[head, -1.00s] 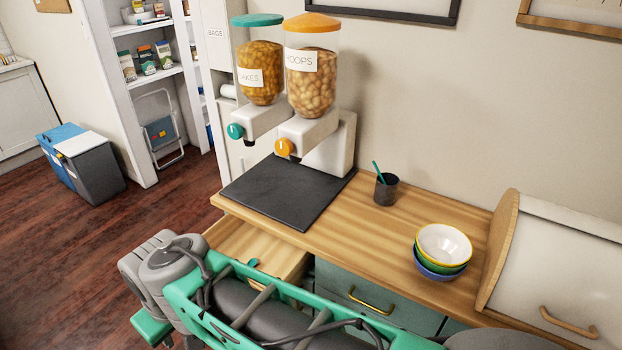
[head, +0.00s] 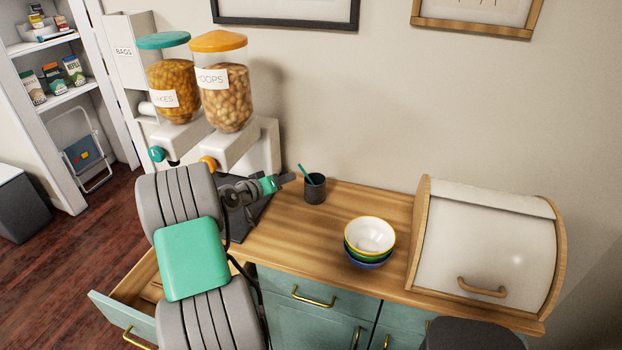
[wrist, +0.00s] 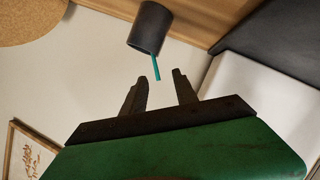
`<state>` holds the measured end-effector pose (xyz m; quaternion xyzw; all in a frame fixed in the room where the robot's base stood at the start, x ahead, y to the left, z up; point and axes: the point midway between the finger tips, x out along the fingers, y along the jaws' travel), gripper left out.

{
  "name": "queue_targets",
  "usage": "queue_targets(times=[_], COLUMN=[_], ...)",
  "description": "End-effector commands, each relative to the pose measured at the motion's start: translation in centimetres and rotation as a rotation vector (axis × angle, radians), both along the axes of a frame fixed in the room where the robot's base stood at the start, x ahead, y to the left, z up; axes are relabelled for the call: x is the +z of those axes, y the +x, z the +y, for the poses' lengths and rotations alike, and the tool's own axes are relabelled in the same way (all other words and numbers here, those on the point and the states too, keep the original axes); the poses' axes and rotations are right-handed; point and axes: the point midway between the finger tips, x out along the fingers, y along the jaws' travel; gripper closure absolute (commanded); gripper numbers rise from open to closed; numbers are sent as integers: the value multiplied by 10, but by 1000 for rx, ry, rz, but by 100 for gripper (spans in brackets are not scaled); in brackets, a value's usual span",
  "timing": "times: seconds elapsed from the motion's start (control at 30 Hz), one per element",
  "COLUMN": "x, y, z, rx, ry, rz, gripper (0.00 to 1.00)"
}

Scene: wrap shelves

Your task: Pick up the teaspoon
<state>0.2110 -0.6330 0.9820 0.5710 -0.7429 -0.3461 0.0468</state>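The teaspoon shows as a teal handle (head: 304,172) sticking up out of a dark grey cup (head: 315,190) on the wooden counter. Its bowl is hidden inside the cup. My gripper (head: 288,180) is just left of the cup in the head view, at about the height of the handle. In the wrist view my gripper (wrist: 160,90) has its two dark fingers apart with nothing between them. The teaspoon handle (wrist: 156,67) points toward the gap between the fingertips, and the cup (wrist: 150,28) is beyond them. The handle looks clear of both fingers.
Two cereal dispensers (head: 227,98) stand left of the cup, partly behind my arm. Stacked bowls (head: 370,238) and a bread box (head: 485,245) are to the right. An open drawer (head: 125,318) juts out at the lower left. The counter between cup and bowls is clear.

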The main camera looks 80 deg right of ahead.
Motion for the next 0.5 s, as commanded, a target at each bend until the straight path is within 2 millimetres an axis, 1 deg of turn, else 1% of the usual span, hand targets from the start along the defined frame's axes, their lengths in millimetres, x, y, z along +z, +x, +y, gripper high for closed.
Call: queue_targets(times=[0.03,0.07,0.27,0.33,0.4,0.5], x=[0,-1,-8,-10,-15,-20], y=[-8,-11,-22,-29,-35,-38], z=[-7,-11,-35,-45,-56,-67], rx=[-10,-15,-13,-13,-12,-11], ry=[-10,-12,-11,-10,-9,-10], rz=[10,11,11,11,10,10], gripper=[65,65,65,65,65,65])
